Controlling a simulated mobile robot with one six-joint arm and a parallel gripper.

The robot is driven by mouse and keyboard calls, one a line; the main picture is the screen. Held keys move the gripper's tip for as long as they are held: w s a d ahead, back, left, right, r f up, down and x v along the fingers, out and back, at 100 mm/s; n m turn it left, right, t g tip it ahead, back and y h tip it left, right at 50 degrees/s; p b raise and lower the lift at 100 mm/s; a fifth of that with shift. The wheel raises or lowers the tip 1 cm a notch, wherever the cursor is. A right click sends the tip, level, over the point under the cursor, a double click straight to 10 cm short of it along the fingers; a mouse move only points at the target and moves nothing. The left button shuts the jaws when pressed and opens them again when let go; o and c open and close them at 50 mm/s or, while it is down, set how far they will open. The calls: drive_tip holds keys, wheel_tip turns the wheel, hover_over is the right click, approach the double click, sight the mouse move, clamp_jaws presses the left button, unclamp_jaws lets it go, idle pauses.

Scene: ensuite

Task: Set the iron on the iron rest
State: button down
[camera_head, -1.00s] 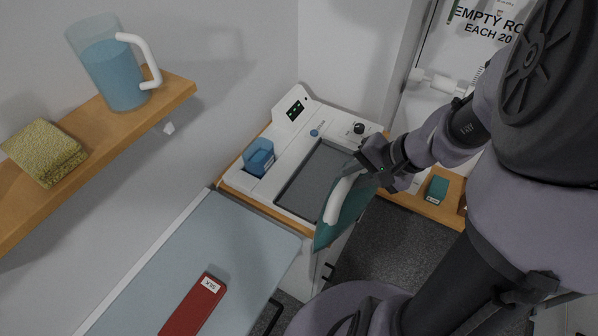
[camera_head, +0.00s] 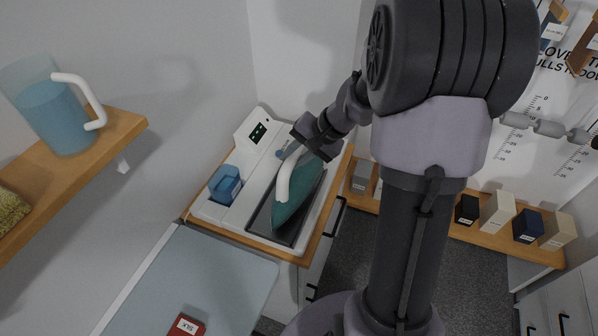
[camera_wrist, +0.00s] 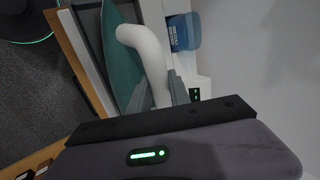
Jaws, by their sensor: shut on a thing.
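The iron (camera_head: 299,196) has a teal body and a white handle. My gripper (camera_head: 307,146) is shut on the white handle, at the end toward the back. In the head view the iron is over the iron rest, a white station with a dark sunken plate (camera_head: 256,219). Whether the iron touches the plate or hangs just above it, I cannot tell. In the wrist view the handle (camera_wrist: 152,52) runs between my fingers (camera_wrist: 160,93), and the teal body (camera_wrist: 121,62) lies beyond it.
A blue cup (camera_head: 225,184) sits in the station's left side, close to the iron. An ironing board (camera_head: 215,262) with a red block (camera_head: 186,325) is in front. A shelf (camera_head: 120,134) with a water jug (camera_head: 60,115) is at left. Boxes (camera_head: 497,211) line a low shelf at right.

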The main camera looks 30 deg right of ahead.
sight(290, 179)
drive_tip(key=shift+w+d, duration=0.25)
drive_tip(key=shift+w, duration=0.7)
drive_tip(key=shift+f+b, duration=0.6)
drive_tip(key=shift+f, duration=1.35)
drive_tip(key=c, duration=1.2)
unclamp_jaws()
